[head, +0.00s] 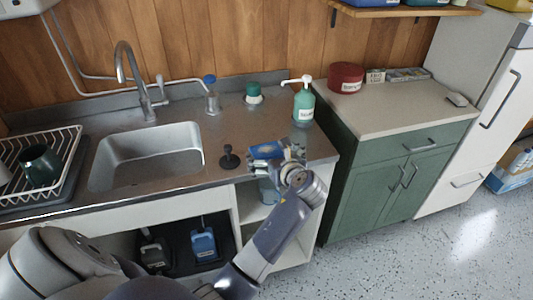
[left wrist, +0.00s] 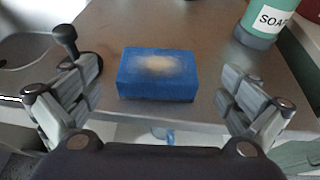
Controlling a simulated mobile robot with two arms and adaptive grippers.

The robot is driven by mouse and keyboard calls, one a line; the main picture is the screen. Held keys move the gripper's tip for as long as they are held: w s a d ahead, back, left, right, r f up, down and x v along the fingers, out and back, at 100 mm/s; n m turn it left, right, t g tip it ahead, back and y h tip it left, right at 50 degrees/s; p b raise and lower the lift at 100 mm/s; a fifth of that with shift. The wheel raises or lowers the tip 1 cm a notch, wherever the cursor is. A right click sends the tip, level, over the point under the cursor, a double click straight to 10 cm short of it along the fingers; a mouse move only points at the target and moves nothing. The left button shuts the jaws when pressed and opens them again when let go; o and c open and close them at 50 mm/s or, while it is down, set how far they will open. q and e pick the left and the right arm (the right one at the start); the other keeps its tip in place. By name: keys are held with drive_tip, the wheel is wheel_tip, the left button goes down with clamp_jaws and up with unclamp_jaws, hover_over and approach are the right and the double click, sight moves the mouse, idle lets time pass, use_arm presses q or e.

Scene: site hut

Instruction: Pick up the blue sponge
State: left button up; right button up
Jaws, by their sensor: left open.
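The blue sponge (left wrist: 157,74) lies flat on the steel counter near its front edge. It has a pale worn patch on top. In the head view the sponge (head: 264,152) is partly hidden by my left gripper (head: 280,158). In the left wrist view my left gripper (left wrist: 160,95) is open, with one finger on each side of the sponge and a gap to both. The fingers do not touch it. My right gripper is not in view.
A black plunger-like stopper (head: 229,157) stands left of the sponge. A green soap bottle (head: 303,103) stands behind it to the right. The sink (head: 147,157) and a dish rack (head: 62,139) are farther left. A green cabinet (head: 385,170) stands at right.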

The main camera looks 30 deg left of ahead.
sight(266, 150)
use_arm(q)
drive_tip(key=x, duration=0.4)
drive_tip(key=shift+a, duration=0.35)
drive_tip(key=shift+c, duration=0.6)
drive_tip(key=c, duration=0.8)
